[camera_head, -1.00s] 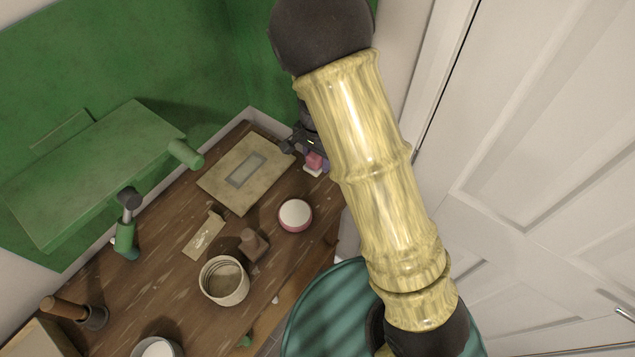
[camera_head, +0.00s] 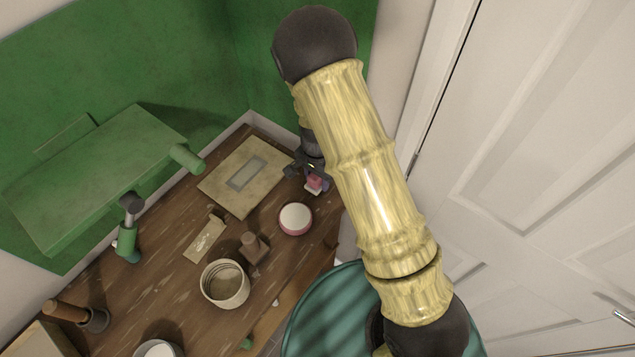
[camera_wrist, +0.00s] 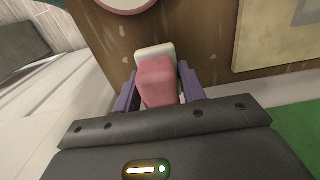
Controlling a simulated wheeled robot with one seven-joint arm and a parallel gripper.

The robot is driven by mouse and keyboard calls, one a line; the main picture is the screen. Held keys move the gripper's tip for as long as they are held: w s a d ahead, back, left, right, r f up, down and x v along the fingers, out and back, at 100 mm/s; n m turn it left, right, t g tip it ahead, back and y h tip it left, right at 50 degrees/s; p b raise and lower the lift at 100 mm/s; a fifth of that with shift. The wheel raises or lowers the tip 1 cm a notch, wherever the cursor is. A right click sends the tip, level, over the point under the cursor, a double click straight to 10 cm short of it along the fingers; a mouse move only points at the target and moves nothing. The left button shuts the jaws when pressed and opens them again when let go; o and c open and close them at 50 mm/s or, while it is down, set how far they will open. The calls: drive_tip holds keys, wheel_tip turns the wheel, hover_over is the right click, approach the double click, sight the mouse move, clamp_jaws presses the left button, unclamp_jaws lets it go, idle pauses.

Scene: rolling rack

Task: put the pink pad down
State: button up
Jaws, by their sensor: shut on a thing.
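The pink pad (camera_head: 314,183), a pink block with a pale white layer at its far end, is in my gripper (camera_head: 317,186) at the right end of the wooden bench. In the wrist view the pad (camera_wrist: 158,85) sits between the two purple fingers of my gripper (camera_wrist: 159,80), which are shut on its sides. The white end points toward the brown bench top. I cannot tell whether it touches the wood. My arm hides part of the gripper in the head view.
A round dish with a pink rim (camera_head: 295,218) stands close by. A beige board (camera_head: 222,201) lies left of the pad. A brown stamp-like block (camera_head: 252,248) and a round pot (camera_head: 225,285) stand nearer. Bare wood (camera_head: 268,215) shows between board and dish.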

sight(318, 185)
drive_tip(key=shift+f, duration=1.35)
drive_tip(key=shift+f, duration=0.2)
drive_tip(key=o, duration=0.9)
drive_tip(key=shift+o, duration=0.2)
drive_tip(key=shift+r, duration=0.15)
wheel_tip(318, 185, up, 12)
drive_tip(key=shift+r+b, duration=0.1)
drive_tip(key=shift+b, duration=0.5)
